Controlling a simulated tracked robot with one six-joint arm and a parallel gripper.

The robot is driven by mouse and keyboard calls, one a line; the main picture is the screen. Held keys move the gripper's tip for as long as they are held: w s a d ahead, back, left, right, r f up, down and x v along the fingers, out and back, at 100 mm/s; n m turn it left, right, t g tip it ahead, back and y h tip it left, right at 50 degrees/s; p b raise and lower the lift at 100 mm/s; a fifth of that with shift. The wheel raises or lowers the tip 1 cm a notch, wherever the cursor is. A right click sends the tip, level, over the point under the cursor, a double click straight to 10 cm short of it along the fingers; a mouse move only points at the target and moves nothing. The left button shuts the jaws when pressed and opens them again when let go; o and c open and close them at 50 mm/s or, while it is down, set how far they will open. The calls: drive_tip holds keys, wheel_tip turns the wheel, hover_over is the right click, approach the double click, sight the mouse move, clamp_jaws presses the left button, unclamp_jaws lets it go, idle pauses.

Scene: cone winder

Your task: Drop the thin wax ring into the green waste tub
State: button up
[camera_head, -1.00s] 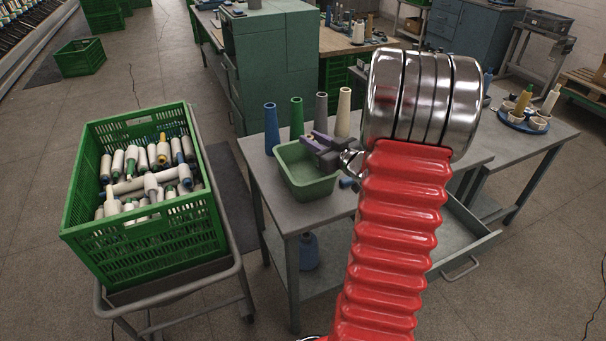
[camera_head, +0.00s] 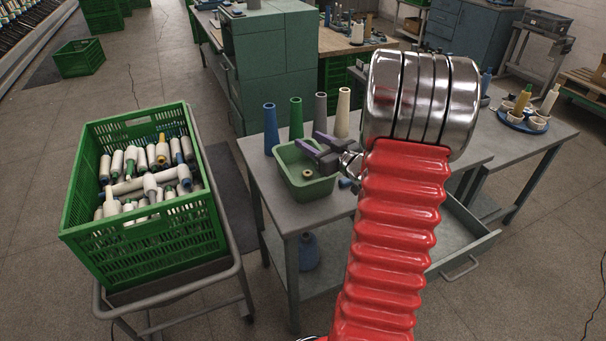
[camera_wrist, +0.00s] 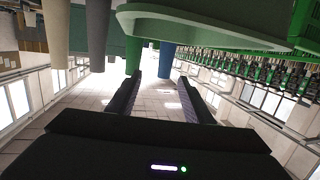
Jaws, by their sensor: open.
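The thin wax ring (camera_head: 307,173), small and yellowish with a dark centre, is inside the green waste tub (camera_head: 318,192) in the head view. The tub stands on the grey table, and its rim and near wall also show at the top of the wrist view (camera_wrist: 215,30). My gripper (camera_head: 306,142) is open above the tub's back right part, apart from the ring. In the wrist view the two dark fingers (camera_wrist: 160,90) stand apart with nothing between them. The ring does not show in the wrist view.
Blue, green, grey and cream cones (camera_head: 271,130) stand in a row behind the tub. A green crate (camera_head: 150,240) full of bobbins is on a trolley at left. The table drawer (camera_head: 465,240) stands open at right. Bare tabletop (camera_head: 310,217) lies in front of the tub.

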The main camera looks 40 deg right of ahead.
drive_tip(key=s+a+r, duration=0.1)
drive_tip(key=s+r, duration=0.1)
drive_tip(key=s, duration=1.1)
drive_tip(key=shift+s, duration=0.3)
idle(0.5)
drive_tip(key=s+d+f+m+g+h, duration=0.5)
drive_tip(key=s+d+f+g+h, duration=0.1)
drive_tip(key=s+d+f+g, duration=0.3)
drive_tip(key=a+r+n+y, duration=0.2)
drive_tip(key=a+r, duration=0.3)
drive_tip(key=a, duration=1)
drive_tip(key=a+r+n+g+y, duration=0.1)
drive_tip(key=a+r+n+y, duration=0.1)
drive_tip(key=a, duration=1.4)
drive_tip(key=a+r+n+y, duration=0.2)
drive_tip(key=a+r, duration=0.5)
drive_tip(key=a, duration=0.8)
drive_tip(key=shift+s+a+r+g+y, duration=0.2)
drive_tip(key=shift+r+g+y, duration=0.1)
drive_tip(key=shift+y, duration=0.4)
